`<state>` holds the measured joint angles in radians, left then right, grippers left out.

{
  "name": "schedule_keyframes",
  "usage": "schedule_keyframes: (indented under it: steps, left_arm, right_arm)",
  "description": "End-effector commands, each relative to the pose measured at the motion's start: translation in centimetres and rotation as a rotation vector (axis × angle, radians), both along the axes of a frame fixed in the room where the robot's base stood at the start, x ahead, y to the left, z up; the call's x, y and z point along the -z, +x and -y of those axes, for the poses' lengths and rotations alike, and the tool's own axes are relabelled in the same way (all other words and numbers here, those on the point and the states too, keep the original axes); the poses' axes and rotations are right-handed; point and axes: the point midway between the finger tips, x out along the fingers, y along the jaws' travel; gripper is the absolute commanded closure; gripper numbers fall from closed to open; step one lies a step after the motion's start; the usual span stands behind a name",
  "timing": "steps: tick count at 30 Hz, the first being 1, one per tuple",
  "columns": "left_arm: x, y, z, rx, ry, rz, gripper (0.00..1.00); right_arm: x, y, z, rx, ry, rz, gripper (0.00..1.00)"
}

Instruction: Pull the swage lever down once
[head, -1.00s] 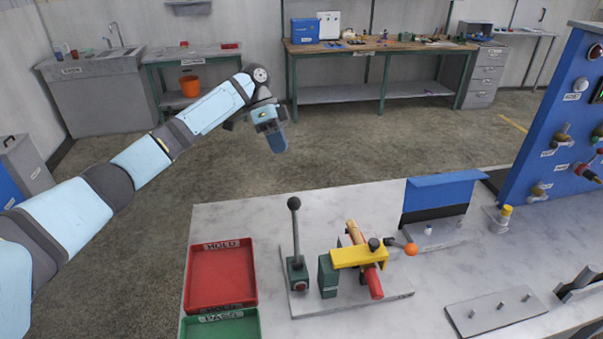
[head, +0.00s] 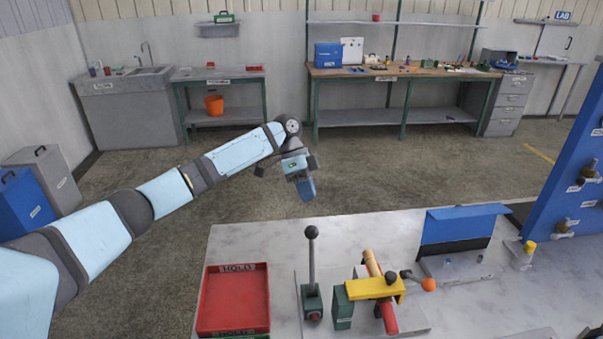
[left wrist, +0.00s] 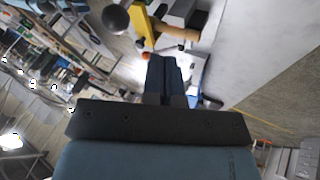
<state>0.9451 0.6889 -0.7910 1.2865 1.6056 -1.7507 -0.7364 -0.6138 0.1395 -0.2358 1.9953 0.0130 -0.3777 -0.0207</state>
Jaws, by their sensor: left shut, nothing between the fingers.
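The swage lever (head: 311,258) stands upright on its green base, with a dark ball knob on top. Its knob (left wrist: 115,18) also shows at the upper left of the left wrist view. Beside it, a yellow clamp (head: 372,288) on a green block crosses over a red and tan hose piece (head: 388,316). My left gripper (head: 306,190) hangs in the air above and behind the lever, apart from it. Its fingers (left wrist: 163,72) are together with nothing between them. My right gripper is not in view.
A red HOLD tray (head: 204,300) lies left of the lever. An orange ball handle (head: 428,284) sticks out right of the clamp. A blue-backed fixture (head: 460,231) and a blue panel (head: 560,195) stand to the right. The bench top between tray and lever is clear.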

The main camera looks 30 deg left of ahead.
Motion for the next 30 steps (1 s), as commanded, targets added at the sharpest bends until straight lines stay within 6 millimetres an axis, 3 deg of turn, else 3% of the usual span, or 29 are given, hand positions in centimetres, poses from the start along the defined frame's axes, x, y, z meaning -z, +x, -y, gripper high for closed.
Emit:
schedule_keyframes:
  steps: [4, 12, 30]
  left_arm:
    - [2.4, -0.8, 1.6, 0.002, 0.0, -0.003, 1.0]
    - [2.8, -3.8, 2.9, 0.001, 0.0, 0.0, 1.0]
    - [3.0, -3.9, 3.1, -0.001, 0.005, 0.007, 1.0]
  right_arm:
    - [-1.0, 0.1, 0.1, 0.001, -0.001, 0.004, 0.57]
    - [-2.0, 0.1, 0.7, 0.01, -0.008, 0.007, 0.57]
    - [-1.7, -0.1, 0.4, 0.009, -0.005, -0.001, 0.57]
